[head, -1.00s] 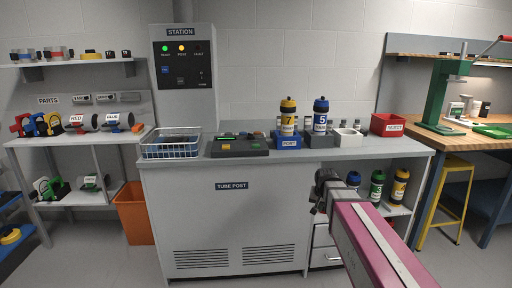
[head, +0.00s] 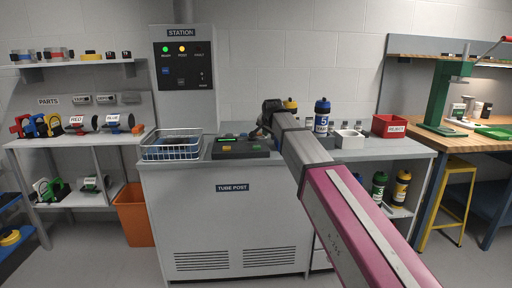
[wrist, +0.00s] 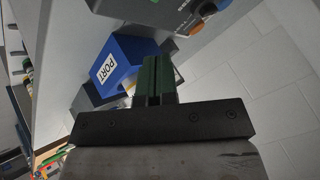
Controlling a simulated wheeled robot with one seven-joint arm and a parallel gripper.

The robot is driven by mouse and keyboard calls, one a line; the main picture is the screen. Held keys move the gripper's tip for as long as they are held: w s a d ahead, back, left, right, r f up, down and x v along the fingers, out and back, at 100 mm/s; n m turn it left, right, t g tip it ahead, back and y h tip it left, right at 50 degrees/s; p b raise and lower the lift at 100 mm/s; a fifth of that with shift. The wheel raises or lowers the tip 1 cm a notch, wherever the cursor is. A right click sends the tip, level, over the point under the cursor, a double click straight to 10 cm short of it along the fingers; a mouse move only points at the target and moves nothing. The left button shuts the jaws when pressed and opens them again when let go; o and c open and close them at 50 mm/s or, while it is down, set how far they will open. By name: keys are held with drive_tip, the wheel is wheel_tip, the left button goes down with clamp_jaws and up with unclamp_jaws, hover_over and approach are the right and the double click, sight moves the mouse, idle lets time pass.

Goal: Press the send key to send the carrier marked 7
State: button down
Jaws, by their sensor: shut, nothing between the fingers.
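I cannot pick out the send key. My gripper (wrist: 158,82) is shut and empty, its green fingers together beside the blue PORT block (wrist: 118,64). In the head view my gripper (head: 268,118) is above the counter, just right of the console's back. The yellow-capped carrier (head: 290,104) shows only its top behind my arm; its number is hidden.
A blue-capped carrier (head: 322,112) marked 5 stands right of my arm. A wire basket (head: 171,146) sits left of the console. A red bin (head: 388,126) stands at the counter's right. The station panel (head: 183,65) shows green and yellow lights.

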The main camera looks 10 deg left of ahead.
wheel_tip(320, 180, up, 5)
hover_over(258, 146)
drive_tip(key=shift+s+t+y, duration=0.25)
drive_tip(key=shift+t+y, duration=0.05)
drive_tip(key=shift+f, duration=0.1)
drive_tip(key=shift+f, duration=4.35)
drive_tip(key=shift+f, duration=0.15)
drive_tip(key=shift+f, duration=0.25)
